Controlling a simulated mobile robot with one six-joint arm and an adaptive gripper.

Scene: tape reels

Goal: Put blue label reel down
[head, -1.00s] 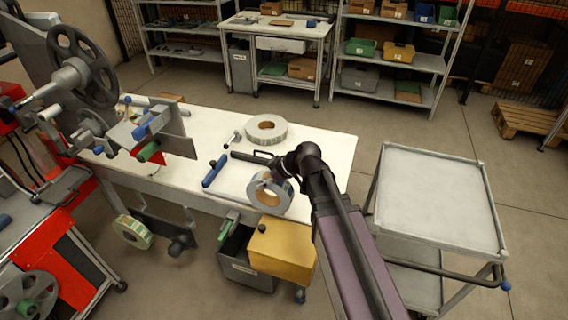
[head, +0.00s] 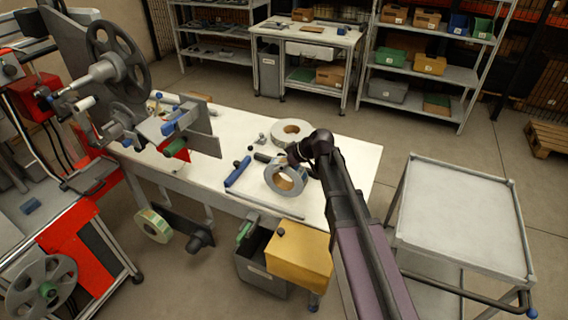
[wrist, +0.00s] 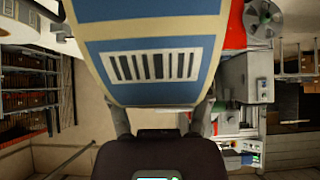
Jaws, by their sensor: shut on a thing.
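The blue label reel (head: 271,181) is a ring of labels held tilted above the front right part of the white bench (head: 343,166) in the head view. My gripper (head: 299,158) is shut on its upper right edge. The head view does not clearly show how high the reel is above the bench top. In the wrist view the reel's blue and cream label band (wrist: 152,68) with a dark barcode fills the top middle, between my two fingers (wrist: 160,112). Part of my fingers is hidden behind the reel.
A pale reel (head: 291,131) lies flat behind the held one. A blue-handled bar (head: 237,172) lies to its left. A machine with a dark wheel (head: 118,66) stands at the left. A yellow box (head: 297,259) is below the bench front. A grey cart (head: 462,215) stands right.

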